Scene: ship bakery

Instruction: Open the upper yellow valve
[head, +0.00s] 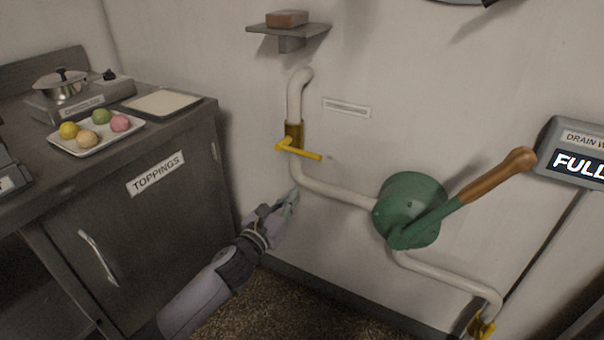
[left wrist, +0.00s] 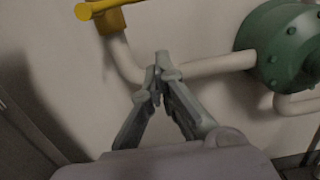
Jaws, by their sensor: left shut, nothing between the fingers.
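The upper yellow valve (head: 298,148) sits on the white pipe (head: 340,188) on the wall, left of the green pump. Its yellow handle points to the right and slightly down, across the pipe. In the left wrist view the valve (left wrist: 101,12) shows at the top left, partly cut off. My left gripper (head: 292,197) is shut and empty, just below the valve and in front of the pipe bend. In the left wrist view its fingertips (left wrist: 159,72) meet below and right of the valve, apart from the handle. My right gripper is not in view.
The green pump (head: 408,210) has a long wooden-handled lever (head: 497,175) reaching up right. A lower yellow valve (head: 481,326) is at bottom right. A toppings counter (head: 150,215) stands left of my arm. A shelf with a brown block (head: 287,18) is above the pipe.

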